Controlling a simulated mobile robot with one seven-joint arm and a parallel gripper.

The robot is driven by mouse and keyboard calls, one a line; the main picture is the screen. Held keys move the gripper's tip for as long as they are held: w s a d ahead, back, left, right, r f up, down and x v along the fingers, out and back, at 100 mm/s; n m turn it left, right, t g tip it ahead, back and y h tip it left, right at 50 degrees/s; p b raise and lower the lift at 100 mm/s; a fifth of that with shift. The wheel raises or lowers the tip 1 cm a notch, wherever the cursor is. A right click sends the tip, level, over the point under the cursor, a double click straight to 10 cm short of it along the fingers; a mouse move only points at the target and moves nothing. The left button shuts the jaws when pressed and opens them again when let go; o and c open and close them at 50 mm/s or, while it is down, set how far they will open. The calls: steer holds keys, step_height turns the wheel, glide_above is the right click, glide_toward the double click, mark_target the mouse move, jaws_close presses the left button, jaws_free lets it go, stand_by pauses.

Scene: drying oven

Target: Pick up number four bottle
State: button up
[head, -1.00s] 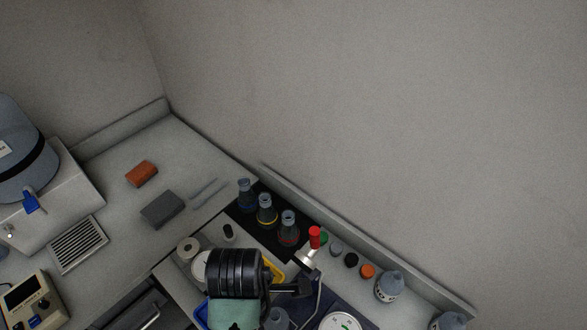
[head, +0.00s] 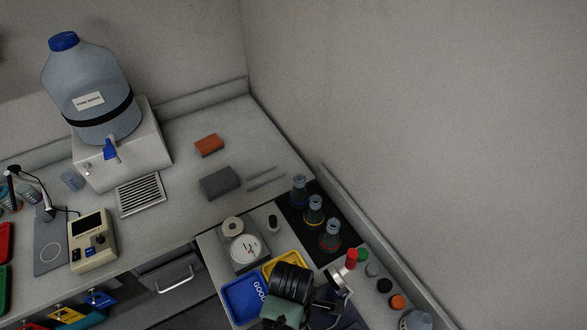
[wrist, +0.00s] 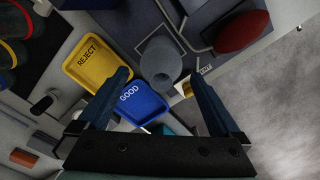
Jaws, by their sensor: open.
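My gripper (wrist: 160,78) is open, with its two dark blue fingers apart and nothing held between them. In the wrist view, a grey rounded bottle-like object (wrist: 160,58) shows beyond the fingertips, roughly between them; no number is readable on it. In the head view, a pale bottle (head: 416,320) stands at the bottom right, cut by the frame edge, its label not readable. I cannot tell which bottle is number four. In the head view, my dark arm parts cover the bench area around my gripper, and the fingers are not clear there.
A yellow REJECT tray (wrist: 88,62) and a blue GOOD tray (wrist: 138,100) lie left of the grey object. A large red knob (wrist: 240,30) is close on the right. Three flasks (head: 313,212) stand on a black mat by the wall. A scale (head: 243,247) sits behind the trays.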

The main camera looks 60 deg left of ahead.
steer(key=shift+d+f, duration=0.1)
steer(key=shift+f, duration=1.75)
steer(key=c, duration=1.5)
steer(key=shift+o, duration=0.2)
steer(key=shift+r, duration=0.1)
